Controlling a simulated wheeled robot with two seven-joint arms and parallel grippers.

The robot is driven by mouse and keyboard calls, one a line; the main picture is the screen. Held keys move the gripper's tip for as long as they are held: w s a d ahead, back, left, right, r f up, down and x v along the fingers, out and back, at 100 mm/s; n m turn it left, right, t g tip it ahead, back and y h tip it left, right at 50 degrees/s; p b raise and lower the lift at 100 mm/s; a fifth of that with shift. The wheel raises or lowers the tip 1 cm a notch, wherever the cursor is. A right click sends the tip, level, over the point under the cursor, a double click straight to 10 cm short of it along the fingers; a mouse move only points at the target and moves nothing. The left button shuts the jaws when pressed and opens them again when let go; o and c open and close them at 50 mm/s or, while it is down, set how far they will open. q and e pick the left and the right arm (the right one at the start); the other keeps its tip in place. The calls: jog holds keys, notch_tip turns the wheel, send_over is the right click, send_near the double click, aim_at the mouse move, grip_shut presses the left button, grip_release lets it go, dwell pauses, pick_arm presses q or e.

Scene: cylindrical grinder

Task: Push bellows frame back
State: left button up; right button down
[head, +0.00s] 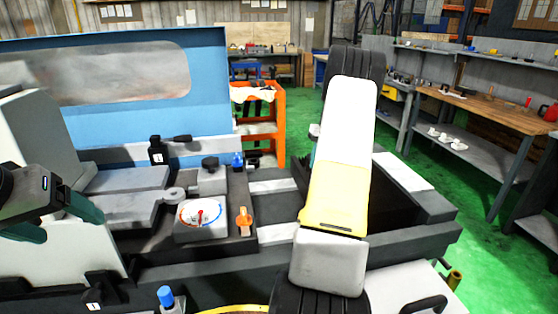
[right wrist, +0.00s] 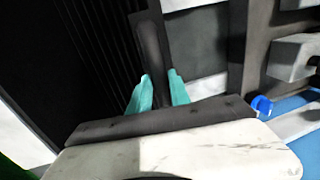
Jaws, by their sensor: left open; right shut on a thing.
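The bellows frame (right wrist: 151,42) shows in the right wrist view as a dark upright bar beside the black ribbed bellows (right wrist: 85,45). My right gripper (right wrist: 160,88) has its teal fingers on both sides of this bar and is shut on it. In the head view my right arm crosses the machine bed and hides the right gripper and most of the bellows; dark folds (head: 298,178) show left of the arm. My left gripper (head: 58,220) is open and empty at the left edge, in front of the grey machine housing, away from the bellows.
A blue guard with a window (head: 140,90) stands behind the bed. A dial unit (head: 202,217), an orange knob (head: 243,222) and a blue-capped part (head: 237,160) stand left of the arm. An orange cart (head: 265,120) is behind. Green floor is clear at right.

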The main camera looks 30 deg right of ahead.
jog(key=shift+s+d+r, duration=0.1)
jog(key=shift+s+d, duration=0.05)
jog(key=shift+d, duration=0.6)
jog(key=c, duration=1.2)
grip_release()
jog(key=shift+c, duration=0.2)
jog(key=shift+a, duration=0.1)
notch_tip(320, 180, up, 8)
jog(key=d, duration=0.1)
jog(key=shift+s+d+f, duration=0.2)
jog(key=shift+d+f, duration=0.05)
